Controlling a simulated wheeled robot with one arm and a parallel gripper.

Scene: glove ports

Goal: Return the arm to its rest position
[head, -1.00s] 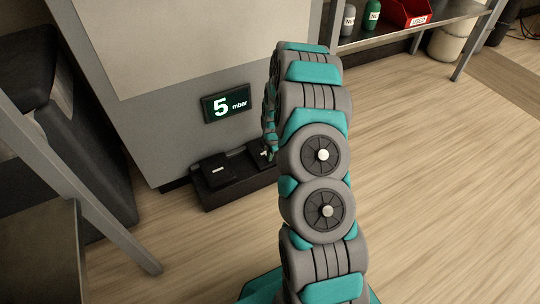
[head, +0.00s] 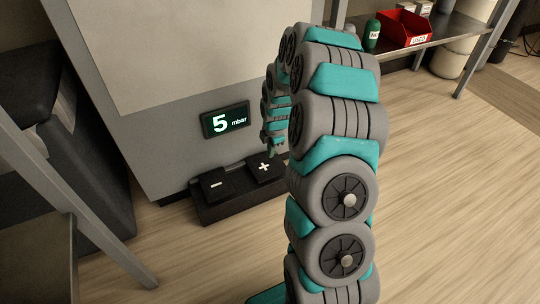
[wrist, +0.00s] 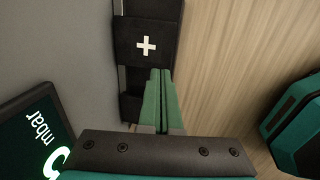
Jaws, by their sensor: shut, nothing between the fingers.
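My gripper (head: 273,143) is in front of the grey cabinet, above the plus pedal (head: 264,167) and apart from it as far as the head view shows. In the wrist view my gripper (wrist: 162,75) shows its two green fingers pressed together, with nothing between them. The black plus pedal (wrist: 146,45) lies beyond the fingertips there. My arm, grey and teal, rises in the middle of the head view and bends over toward the cabinet.
The display (head: 226,119) on the cabinet reads 5 mbar. The minus pedal (head: 214,184) sits left of the plus pedal on a black base. At the upper right, a shelf (head: 441,31) bears a red bin (head: 405,29) and a green bottle (head: 372,33). The wooden floor at right is clear.

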